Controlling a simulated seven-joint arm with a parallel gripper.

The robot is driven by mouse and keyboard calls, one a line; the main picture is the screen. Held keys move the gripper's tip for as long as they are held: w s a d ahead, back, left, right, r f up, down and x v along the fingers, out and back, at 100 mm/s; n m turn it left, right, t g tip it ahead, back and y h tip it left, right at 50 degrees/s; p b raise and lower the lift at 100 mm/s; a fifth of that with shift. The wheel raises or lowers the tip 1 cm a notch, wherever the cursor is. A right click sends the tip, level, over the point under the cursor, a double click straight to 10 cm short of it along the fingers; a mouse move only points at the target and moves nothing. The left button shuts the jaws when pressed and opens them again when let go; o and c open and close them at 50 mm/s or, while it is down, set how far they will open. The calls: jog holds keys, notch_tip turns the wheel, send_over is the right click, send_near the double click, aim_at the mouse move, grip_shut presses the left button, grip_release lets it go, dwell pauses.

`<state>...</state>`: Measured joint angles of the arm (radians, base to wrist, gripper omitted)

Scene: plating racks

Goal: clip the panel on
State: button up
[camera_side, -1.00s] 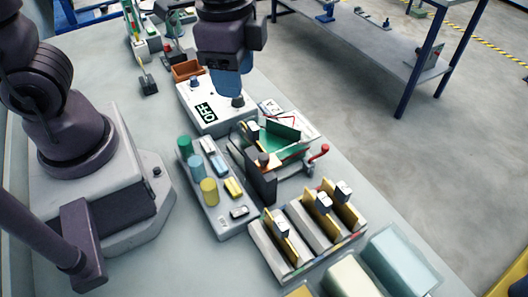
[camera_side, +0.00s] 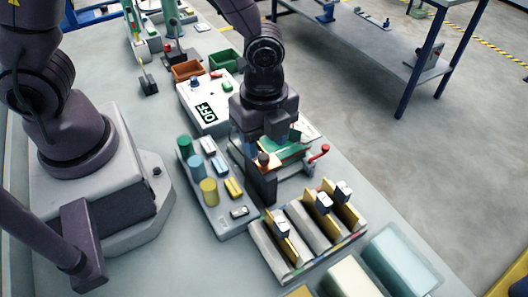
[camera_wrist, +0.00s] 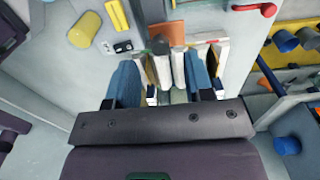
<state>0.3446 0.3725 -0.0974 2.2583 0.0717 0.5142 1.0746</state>
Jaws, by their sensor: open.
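A green panel (camera_side: 292,151) lies in a fixture in the middle of the bench in the side view, partly hidden by my wrist. The fixture has a dark upright block (camera_side: 262,184) at its front and a red-ended handle (camera_side: 319,152) on its right. My gripper is above the fixture. In the wrist view my gripper (camera_wrist: 162,82) is open, its two blue fingers apart with narrow pale and dark upright parts of the fixture showing between and beyond them. Whether the fingers touch anything is hidden.
A rack (camera_side: 262,250) with several yellow boards and clips stands in front. A grey tray (camera_side: 217,211) with coloured cylinders is left of the fixture. A white box (camera_side: 191,97) reading OFF stands behind, with brown (camera_side: 187,70) and green (camera_side: 225,60) bins beyond.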

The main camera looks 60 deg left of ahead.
aim_at(264, 156)
jog(key=shift+f, duration=2.15)
jog(key=shift+c, duration=0.2)
